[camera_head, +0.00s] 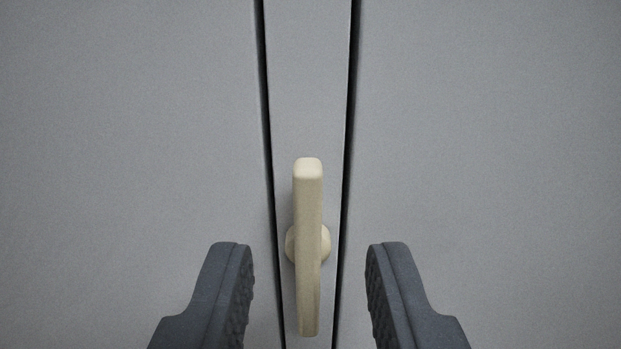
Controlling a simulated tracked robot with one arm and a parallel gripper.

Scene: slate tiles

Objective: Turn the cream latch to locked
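The cream latch (309,215) is a long bar on a round hub, set on a narrow grey strip. The bar stands upright in the picture, in line with the strip. My gripper (309,268) is open, with one dark finger on each side of the latch's lower half. Clear gaps show between both fingers and the latch, and neither finger touches it. No mark for locked or unlocked is in view.
The narrow grey strip (310,80) runs from top to bottom between two dark gaps. Plain flat grey panels (130,130) lie on both sides. No other objects show around the latch.

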